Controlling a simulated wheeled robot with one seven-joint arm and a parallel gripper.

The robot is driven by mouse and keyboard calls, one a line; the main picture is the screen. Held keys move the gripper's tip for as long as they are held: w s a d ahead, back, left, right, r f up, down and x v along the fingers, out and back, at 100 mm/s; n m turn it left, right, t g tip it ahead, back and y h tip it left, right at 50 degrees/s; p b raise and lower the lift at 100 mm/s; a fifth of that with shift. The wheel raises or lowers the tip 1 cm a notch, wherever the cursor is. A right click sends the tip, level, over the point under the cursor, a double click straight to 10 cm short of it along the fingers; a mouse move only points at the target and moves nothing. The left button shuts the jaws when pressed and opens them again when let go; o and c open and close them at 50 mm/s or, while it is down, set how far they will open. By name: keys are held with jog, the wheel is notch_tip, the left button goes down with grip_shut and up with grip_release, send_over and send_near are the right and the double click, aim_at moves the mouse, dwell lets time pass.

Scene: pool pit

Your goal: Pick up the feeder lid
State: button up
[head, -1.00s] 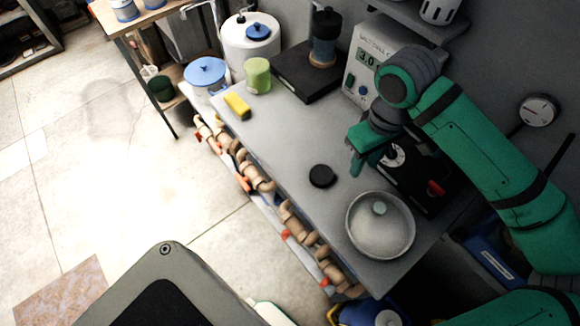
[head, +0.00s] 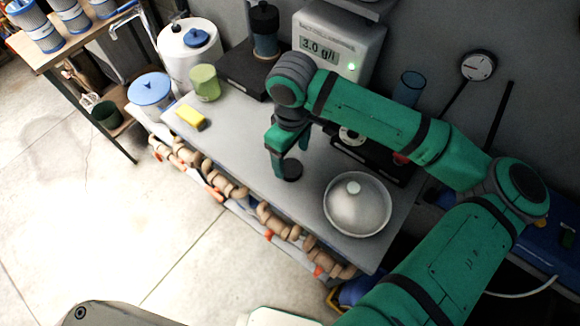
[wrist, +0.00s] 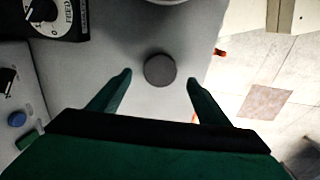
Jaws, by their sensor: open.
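The feeder lid, which I take to be the small dark round disc (head: 291,171), lies flat on the grey bench top. In the wrist view the disc (wrist: 160,70) sits between and slightly beyond my two green fingertips, with clear bench on both sides of it. My gripper (head: 289,162) is open and empty, pointing down over the disc. In the head view one finger partly overlaps the disc's near-left edge. I cannot tell the exact height of the fingertips above the bench.
A pan with a domed lid (head: 357,204) stands right of the disc. A black unit with a dial (wrist: 55,18) is behind. A yellow sponge (head: 190,116) and green cup (head: 205,83) are further left. The bench's front edge (head: 262,194) is close.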

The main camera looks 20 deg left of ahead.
aim_at(291, 168)
jog(key=shift+f, duration=2.5)
jog(key=c, duration=1.1)
